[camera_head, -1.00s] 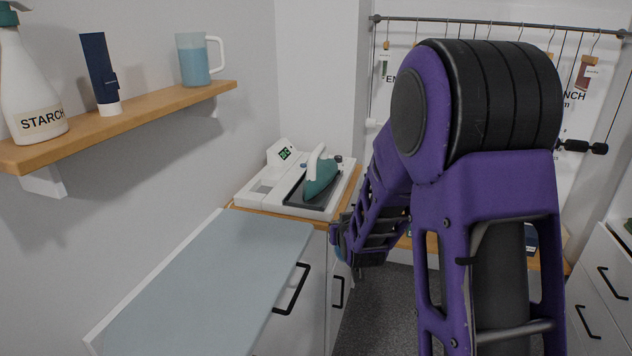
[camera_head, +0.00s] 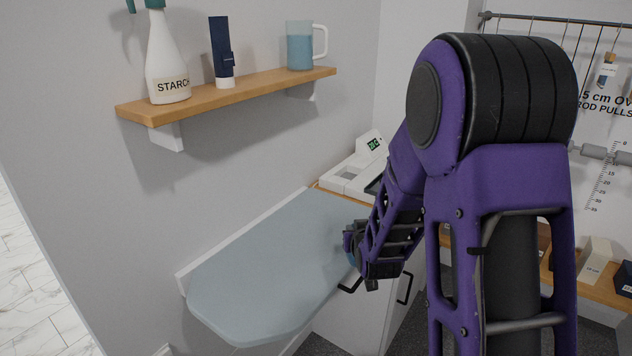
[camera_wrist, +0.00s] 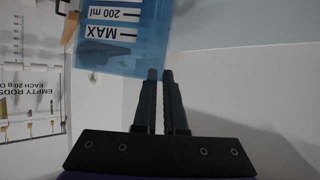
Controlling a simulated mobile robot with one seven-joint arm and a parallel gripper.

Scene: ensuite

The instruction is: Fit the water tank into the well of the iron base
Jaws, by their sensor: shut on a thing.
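The water tank (camera_wrist: 125,40) is a translucent blue box with 200 ml and MAX labels, upside down in the wrist view. My gripper (camera_wrist: 160,76) is shut on its edge. In the head view my arm hides most of the tank; a small blue patch shows by the gripper, in front of the ironing board's right edge. The white iron base (camera_head: 338,184) stands on a wooden top beyond the board, with a raised display. An open recess shows on its left part. My arm covers its right part and the iron.
The grey-blue ironing board (camera_head: 265,265) is bare. A shelf (camera_head: 230,95) on the left wall holds a starch bottle (camera_head: 168,65), a dark blue tube (camera_head: 221,50) and a jug of blue liquid (camera_head: 300,50). Cabinet handles lie below my gripper. Boxes (camera_head: 594,260) stand at right.

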